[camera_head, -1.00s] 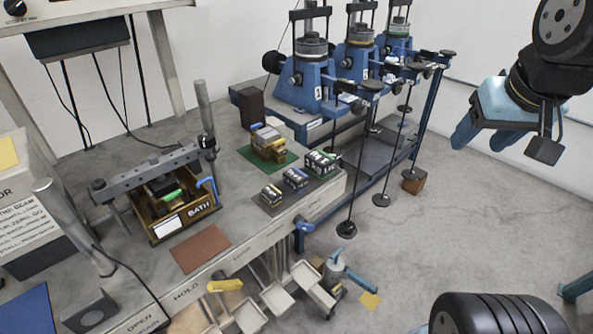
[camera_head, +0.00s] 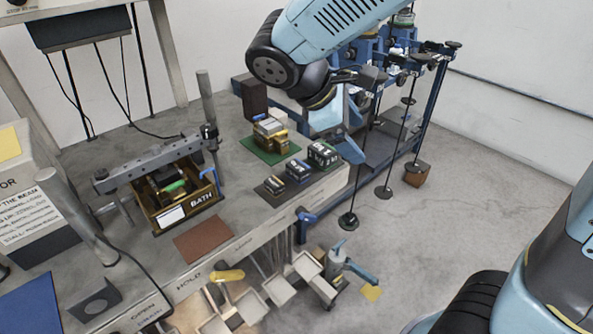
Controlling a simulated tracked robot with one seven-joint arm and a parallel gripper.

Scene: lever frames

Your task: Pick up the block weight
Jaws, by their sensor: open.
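Several block-shaped pieces stand on the bench, and I cannot tell for sure which one is the block weight. Three labelled blocks, small (camera_head: 273,185), middle (camera_head: 298,170) and large (camera_head: 322,155), sit in a row on a dark mat (camera_head: 268,198). A brass-coloured block stack (camera_head: 270,134) stands on a green mat (camera_head: 288,155). My gripper (camera_head: 332,116) hangs above and behind the largest labelled block, its pale blue fingers partly hidden by my wrist. It is open, and nothing shows between the fingers.
A dark brown block (camera_head: 254,98) stands at the bench's back. The wooden BATH box (camera_head: 192,214) sits under a grey beam (camera_head: 150,166) on the left. Blue lever frames with hanging rods (camera_head: 356,150) stand right of the bench. Open floor (camera_head: 460,220) lies further right.

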